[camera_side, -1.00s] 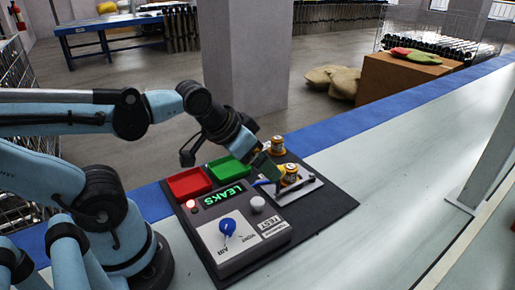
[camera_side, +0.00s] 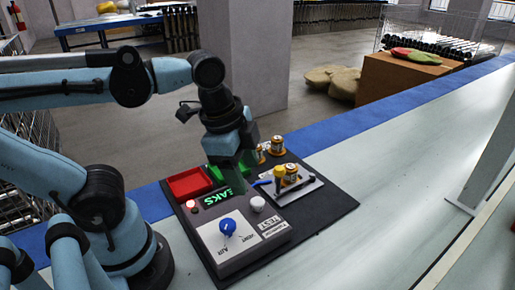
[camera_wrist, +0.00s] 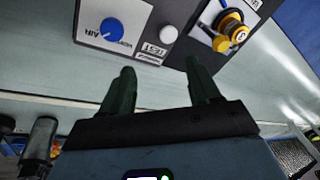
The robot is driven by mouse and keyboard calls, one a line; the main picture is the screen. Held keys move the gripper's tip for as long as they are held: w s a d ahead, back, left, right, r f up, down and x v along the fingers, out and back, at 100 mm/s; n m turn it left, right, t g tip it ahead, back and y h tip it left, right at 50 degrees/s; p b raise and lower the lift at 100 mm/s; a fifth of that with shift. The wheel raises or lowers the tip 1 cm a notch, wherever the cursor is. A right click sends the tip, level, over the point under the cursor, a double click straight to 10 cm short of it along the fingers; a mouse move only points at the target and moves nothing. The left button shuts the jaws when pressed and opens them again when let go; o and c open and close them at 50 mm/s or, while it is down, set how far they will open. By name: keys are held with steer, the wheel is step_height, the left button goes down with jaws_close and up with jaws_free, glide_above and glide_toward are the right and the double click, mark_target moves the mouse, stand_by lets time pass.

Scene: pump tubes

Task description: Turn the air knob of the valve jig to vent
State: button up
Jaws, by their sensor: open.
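The valve jig (camera_side: 255,252) is a dark box with a lit green display (camera_side: 217,200), partly hidden by my gripper; the letters "AKS" show. Its blue air knob (camera_side: 227,227) sits on a white plate marked AIR and VENT. The knob also shows in the wrist view (camera_wrist: 112,31), at the upper left; I cannot surely tell which label it points to. My gripper (camera_side: 232,178) points down above the back of the jig, apart from the knob. In the wrist view its two dark green fingers (camera_wrist: 160,72) are spread with nothing between them.
A fixture (camera_side: 309,187) with a yellow-capped part stands at right; orange parts (camera_side: 277,146) stand behind.

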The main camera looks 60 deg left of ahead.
mark_target(227, 223)
steer(key=s+d+r+m+g, duration=0.1)
steer(key=s+r+m+g, duration=0.2)
steer(key=s+m, duration=0.35)
steer(key=shift+m, duration=0.55)
steer(key=shift+w+d+f, duration=0.1)
steer(key=shift+w+f, duration=0.2)
steer(key=shift+f, duration=1.75)
steer(key=shift+w+d+f, duration=0.1)
steer(key=shift+w+f, duration=0.15)
steer(key=shift+f, duration=1.75)
steer(key=shift+w+f, duration=0.3)
steer(key=shift+f, duration=1.75)
steer(key=c, duration=1.1)
steer(key=shift+o, duration=0.2)
